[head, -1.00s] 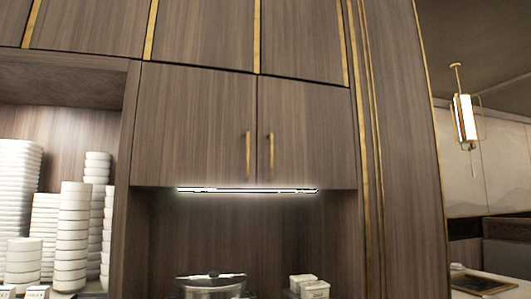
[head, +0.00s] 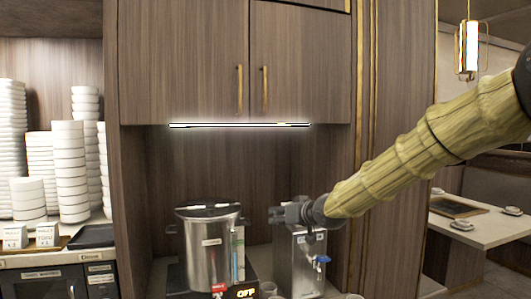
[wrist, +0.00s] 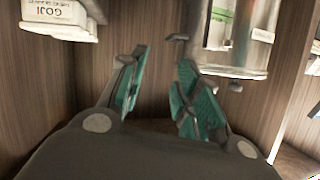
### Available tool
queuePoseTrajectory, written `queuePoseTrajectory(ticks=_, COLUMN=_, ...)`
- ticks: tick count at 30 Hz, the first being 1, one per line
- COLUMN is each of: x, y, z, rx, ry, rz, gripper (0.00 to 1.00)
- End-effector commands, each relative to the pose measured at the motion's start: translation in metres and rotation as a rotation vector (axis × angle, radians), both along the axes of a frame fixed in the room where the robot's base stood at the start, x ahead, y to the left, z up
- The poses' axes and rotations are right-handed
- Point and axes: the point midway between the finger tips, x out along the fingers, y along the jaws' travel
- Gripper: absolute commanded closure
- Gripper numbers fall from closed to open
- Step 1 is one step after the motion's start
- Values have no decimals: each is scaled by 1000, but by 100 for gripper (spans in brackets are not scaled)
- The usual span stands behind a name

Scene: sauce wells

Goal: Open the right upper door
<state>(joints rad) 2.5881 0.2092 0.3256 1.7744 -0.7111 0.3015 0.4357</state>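The right upper door (head: 305,60) is a brown wood panel with a vertical brass handle (head: 265,90) near its lower left corner. It hangs flush beside the left door (head: 180,60), which has its own brass handle (head: 239,90); both are shut. My gripper (head: 277,214) is below the doors, in front of the niche and near the steel dispenser. The wrist view shows the green finger pads of my gripper (wrist: 158,95) apart with nothing between them. The door and handle are not visible in that view.
A lit strip (head: 240,125) runs under the cabinet. A steel pot (head: 208,250) and a steel dispenser (head: 300,262) stand on the counter below. White bowls (head: 70,170) are stacked at left. A tall panel (head: 400,120) borders the right. The space before the doors is clear.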

Motion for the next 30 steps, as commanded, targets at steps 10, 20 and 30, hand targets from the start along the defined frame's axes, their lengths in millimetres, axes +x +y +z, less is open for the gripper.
queuePoseTrajectory(ticks=10, x=-12, y=0, z=304, rx=7, ry=-312, rz=12, gripper=67)
queuePoseTrajectory(ticks=20, x=-30, y=-2, z=390, rx=5, ry=-402, rz=8, gripper=67)
queuePoseTrajectory(ticks=30, x=10, y=21, z=392, rx=4, ry=-402, rz=7, gripper=67)
